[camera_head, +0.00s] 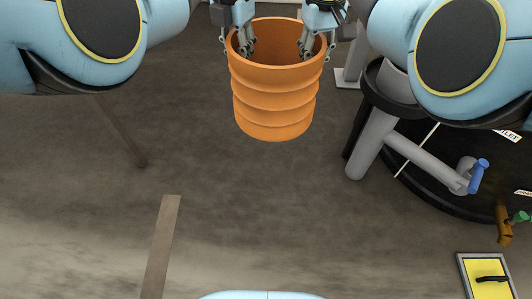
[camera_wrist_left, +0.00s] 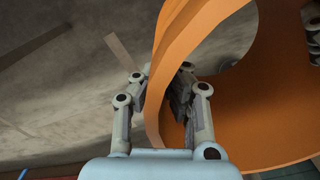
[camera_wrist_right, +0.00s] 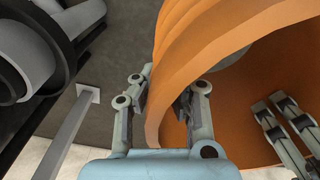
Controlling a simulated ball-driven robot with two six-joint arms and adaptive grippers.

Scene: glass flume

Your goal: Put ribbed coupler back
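The ribbed coupler (camera_head: 274,105) is an orange, open-topped ribbed sleeve at the top middle of the head view, held upright above the floor. My left gripper (camera_head: 240,42) is shut on its left rim, one finger inside and one outside. My right gripper (camera_head: 317,44) grips the right rim the same way. In the left wrist view the coupler wall (camera_wrist_left: 190,45) passes between the left fingers (camera_wrist_left: 158,88). In the right wrist view the wall (camera_wrist_right: 185,60) passes between the right fingers (camera_wrist_right: 163,90). The coupler's lower end is clear of my grippers.
At right, a grey pipe with a side branch (camera_head: 425,160) and blue handle (camera_head: 479,176) stands by a round black base (camera_head: 440,197). A yellow panel with a black handle (camera_head: 487,272) lies at the lower right. The floor (camera_head: 270,220) below the coupler is clear.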

